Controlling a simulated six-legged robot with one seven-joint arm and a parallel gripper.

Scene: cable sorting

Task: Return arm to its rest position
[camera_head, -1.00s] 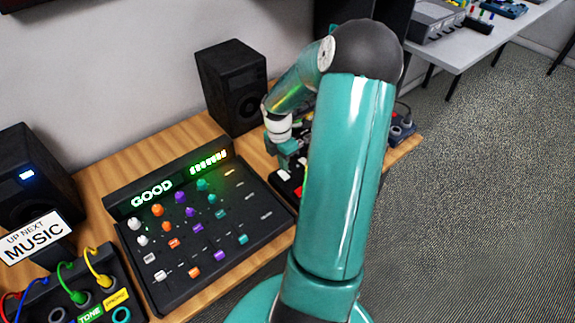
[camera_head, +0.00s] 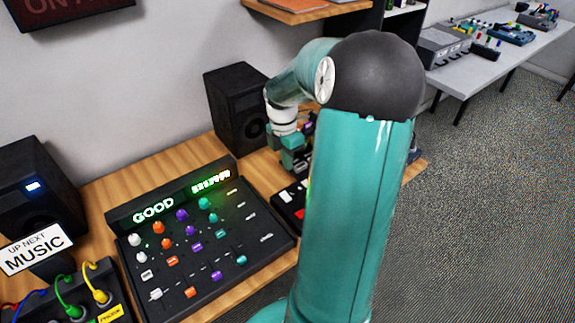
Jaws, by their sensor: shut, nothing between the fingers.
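My teal arm rises in front of the camera and bends at a dark elbow. Its forearm reaches back and down to the left. My gripper (camera_head: 297,163) hangs low over the wooden desk (camera_head: 168,153), behind the mixer and near the black speaker. It looks small and partly hidden by my own arm; it appears shut with nothing held. A black box with red and white buttons (camera_head: 290,203) lies just in front of and below it, partly covered by my arm.
The black mixer (camera_head: 245,264) shows a lit "GOOD" sign. Speakers stand behind it (camera_head: 238,110) and at left (camera_head: 38,192). A cable box (camera_head: 88,308) with coloured plugs sits front left, beside a MUSIC sign (camera_head: 36,250). A grey table (camera_head: 470,72) with devices is far right; carpet is clear.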

